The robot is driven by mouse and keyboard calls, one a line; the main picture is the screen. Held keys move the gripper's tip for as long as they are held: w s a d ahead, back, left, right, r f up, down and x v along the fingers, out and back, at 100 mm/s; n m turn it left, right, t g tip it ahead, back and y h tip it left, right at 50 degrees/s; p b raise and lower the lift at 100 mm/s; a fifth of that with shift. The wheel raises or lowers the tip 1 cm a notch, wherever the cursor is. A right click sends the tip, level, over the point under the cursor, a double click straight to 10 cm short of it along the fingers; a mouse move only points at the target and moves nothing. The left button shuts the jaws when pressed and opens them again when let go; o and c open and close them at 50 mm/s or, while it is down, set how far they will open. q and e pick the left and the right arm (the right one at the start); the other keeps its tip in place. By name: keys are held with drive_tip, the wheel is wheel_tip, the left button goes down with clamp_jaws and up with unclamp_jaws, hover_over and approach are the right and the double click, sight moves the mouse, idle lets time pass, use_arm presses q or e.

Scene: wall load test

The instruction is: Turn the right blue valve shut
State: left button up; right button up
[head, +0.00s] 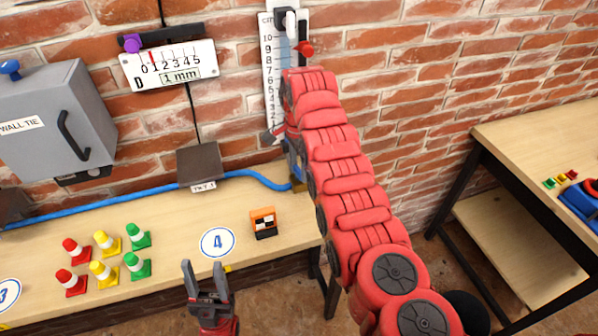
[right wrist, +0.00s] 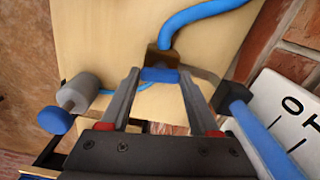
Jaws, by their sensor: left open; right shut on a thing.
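The blue valve handle (right wrist: 159,74) shows in the right wrist view as a short blue bar between the fingertips of my right gripper (right wrist: 160,80), which is shut on it. A brown fitting (right wrist: 161,58) lies just beyond it, where a blue hose (right wrist: 200,14) ends. In the head view my red right arm hides most of the valve and the right gripper; only a bit of blue and a brass part (head: 297,181) show beside the arm. My left gripper (head: 203,268) is open and empty above the bench's front edge, near the "4" label.
The blue hose (head: 130,194) runs along the bench (head: 185,230) below the brick wall. Red, yellow and green cones (head: 103,242) and an orange block (head: 263,222) stand on it. A grey box (head: 58,120), gauge (head: 168,66) and vertical scale (head: 270,70) are on the wall. Another table (head: 520,140) stands right.

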drive_tip(key=shift+m+b, duration=0.55)
drive_tip(key=shift+m, duration=0.25)
drive_tip(key=o, duration=1.4)
drive_tip(key=shift+c, duration=0.2)
